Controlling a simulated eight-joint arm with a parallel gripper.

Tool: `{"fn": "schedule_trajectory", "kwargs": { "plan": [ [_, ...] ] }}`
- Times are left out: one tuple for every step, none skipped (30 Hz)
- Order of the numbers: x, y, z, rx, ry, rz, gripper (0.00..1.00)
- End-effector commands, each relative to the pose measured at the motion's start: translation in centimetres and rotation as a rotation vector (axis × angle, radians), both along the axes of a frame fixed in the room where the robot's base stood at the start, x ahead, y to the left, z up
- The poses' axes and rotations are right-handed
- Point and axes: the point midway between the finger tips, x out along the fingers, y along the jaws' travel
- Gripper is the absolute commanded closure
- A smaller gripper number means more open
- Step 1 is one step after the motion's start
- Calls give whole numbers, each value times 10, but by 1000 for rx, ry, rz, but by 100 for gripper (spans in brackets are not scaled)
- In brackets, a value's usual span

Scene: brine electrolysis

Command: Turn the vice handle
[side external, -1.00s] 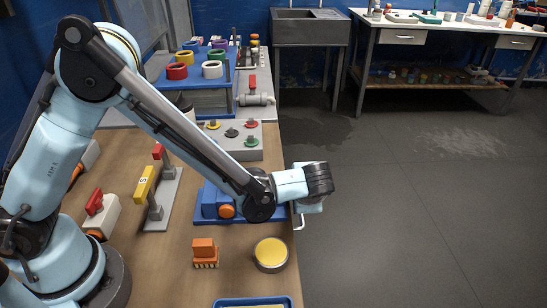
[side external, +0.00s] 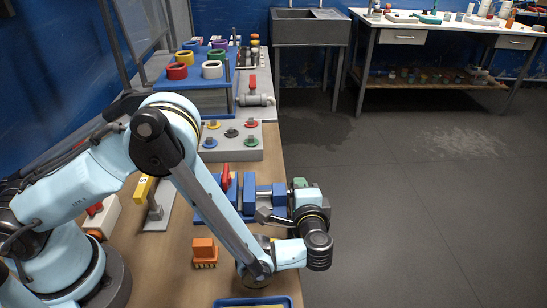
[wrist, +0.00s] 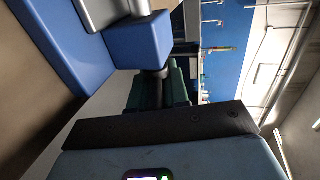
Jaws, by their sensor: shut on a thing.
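The blue vice (side external: 250,193) stands at the right edge of the bench in the side external view, with a grey screw (side external: 264,192) on its right side. My gripper (side external: 299,185) is at the screw's outer end, just beyond the bench edge. In the wrist view the blue vice body (wrist: 138,42) is at the upper left, and the dark end of the screw (wrist: 152,82) runs down to the green fingers of my gripper (wrist: 160,90). My gripper is shut on the vice handle. The handle itself is mostly hidden by the fingers and wrist.
An orange block (side external: 204,249) and a blue tray (side external: 252,302) lie in front of the vice. A grey panel with coloured knobs (side external: 231,141) stands behind it. The floor (side external: 430,210) right of the bench is open.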

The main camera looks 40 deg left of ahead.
Motion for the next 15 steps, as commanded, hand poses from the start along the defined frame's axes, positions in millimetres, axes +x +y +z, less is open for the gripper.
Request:
{"fn": "schedule_trajectory", "kwargs": {
  "plan": [
    [1,-1,0,2,-4,-5,100],
    [1,-1,0,3,-5,-5,100],
    [1,-1,0,5,-7,-5,100],
    [1,-1,0,5,-7,-5,100],
    [1,-1,0,5,-7,-5,100],
    [1,-1,0,5,-7,-5,100],
    [1,-1,0,5,-7,-5,100],
    [1,-1,0,5,-7,-5,100],
    [1,-1,0,5,-7,-5,100],
    [1,-1,0,5,-7,-5,100],
    [1,-1,0,5,-7,-5,100],
    [1,-1,0,5,-7,-5,100],
    [1,-1,0,5,-7,-5,100],
    [1,-1,0,5,-6,-4,80],
    [1,-1,0,5,-6,-4,74]
  ]
}}
